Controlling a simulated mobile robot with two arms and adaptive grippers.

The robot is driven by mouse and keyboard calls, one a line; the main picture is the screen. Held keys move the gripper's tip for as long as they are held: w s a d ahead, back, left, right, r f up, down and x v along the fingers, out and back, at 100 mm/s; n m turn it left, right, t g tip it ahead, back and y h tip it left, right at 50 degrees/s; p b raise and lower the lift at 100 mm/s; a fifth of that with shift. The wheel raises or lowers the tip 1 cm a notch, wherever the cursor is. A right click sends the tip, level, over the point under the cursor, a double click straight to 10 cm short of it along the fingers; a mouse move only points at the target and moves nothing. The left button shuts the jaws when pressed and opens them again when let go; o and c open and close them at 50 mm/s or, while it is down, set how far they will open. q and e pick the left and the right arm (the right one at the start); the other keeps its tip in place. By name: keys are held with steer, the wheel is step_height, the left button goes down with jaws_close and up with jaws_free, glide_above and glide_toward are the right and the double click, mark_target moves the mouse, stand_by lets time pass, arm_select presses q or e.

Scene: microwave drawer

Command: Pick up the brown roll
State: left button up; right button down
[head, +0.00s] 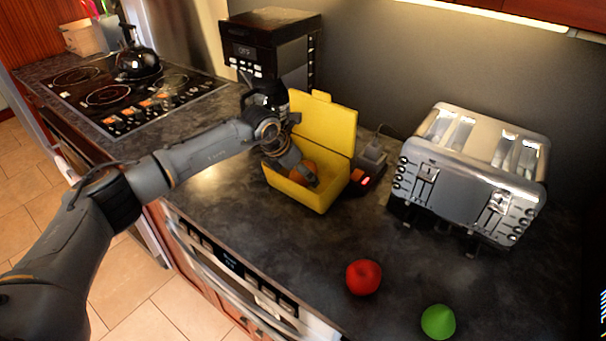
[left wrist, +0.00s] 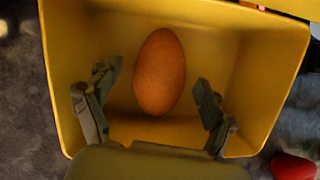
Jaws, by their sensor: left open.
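The brown roll (left wrist: 160,72) is an oval orange-brown thing lying in a yellow box (left wrist: 262,75). In the head view the roll (head: 304,171) shows partly behind my left gripper, inside the open yellow box (head: 312,196). My left gripper (head: 308,176) reaches down into the box from the left. In the left wrist view its two fingers (left wrist: 158,98) are open, one on each side of the roll's lower end, with gaps between them and the roll. My right gripper is not in view.
The box's lid (head: 325,122) stands open at the back. A silver toaster (head: 470,170) is to the right. A black coffee machine (head: 270,45) and a stove (head: 115,95) are behind left.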

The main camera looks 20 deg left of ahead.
arm_select(q)
steer(key=c, duration=1.3)
steer(key=shift+r, duration=0.1)
steer(key=shift+r, duration=0.1)
